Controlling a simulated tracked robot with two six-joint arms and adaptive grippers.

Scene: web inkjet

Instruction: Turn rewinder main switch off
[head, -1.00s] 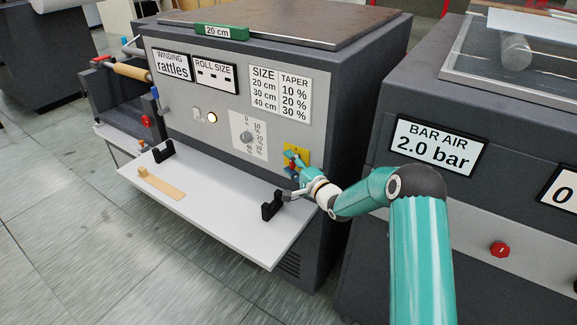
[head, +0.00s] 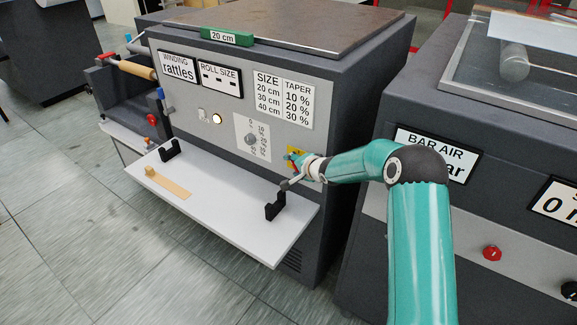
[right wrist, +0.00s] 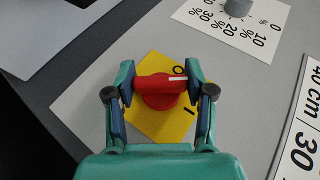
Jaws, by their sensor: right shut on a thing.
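The rewinder main switch (right wrist: 160,90) is a red rotary knob with a white pointer line on a yellow plate (right wrist: 152,128) marked O and I. My right gripper (right wrist: 160,88) is shut on the red knob, with one finger on each side of it. The pointer line lies toward the right finger, between the O and I marks. In the head view the yellow plate (head: 291,152) is mostly hidden behind my right gripper (head: 298,162) at the rewinder panel's lower right. My left gripper is not in view.
A taper dial (head: 251,140) and a lit button (head: 217,119) sit left of the switch. A white shelf (head: 230,225) with black brackets juts out below the panel. Another grey machine with a BAR AIR sign (head: 440,142) stands close on the right.

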